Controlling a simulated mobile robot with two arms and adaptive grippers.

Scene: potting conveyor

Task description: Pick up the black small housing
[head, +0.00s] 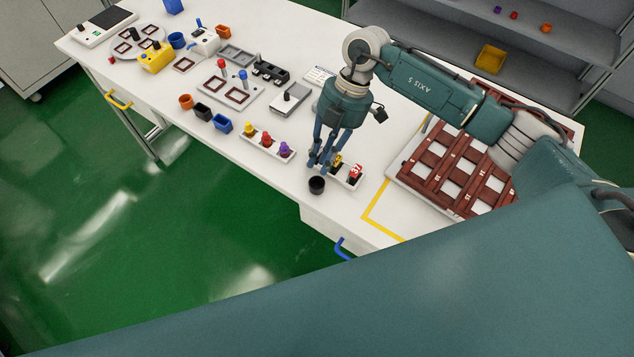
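A small round black housing (316,185) stands at the front edge of the white table, just below my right gripper in the head view. A square black housing (203,111) stands further left, between an orange and a blue one. My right gripper (319,166) points down close above the table, beside a white holder (346,182) with yellow-and-black and red parts. Its fingers look apart, with nothing clearly between them. The fingers hide the holder's left end. The round black housing appears apart from the fingertips. My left gripper is not in view.
Another white holder (262,144) carries yellow, red and purple parts. A brown grid tray (440,150) lies under my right arm. Yellow tape (376,199) marks the table near it. Fixtures and small housings crowd the left part of the table (300,214).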

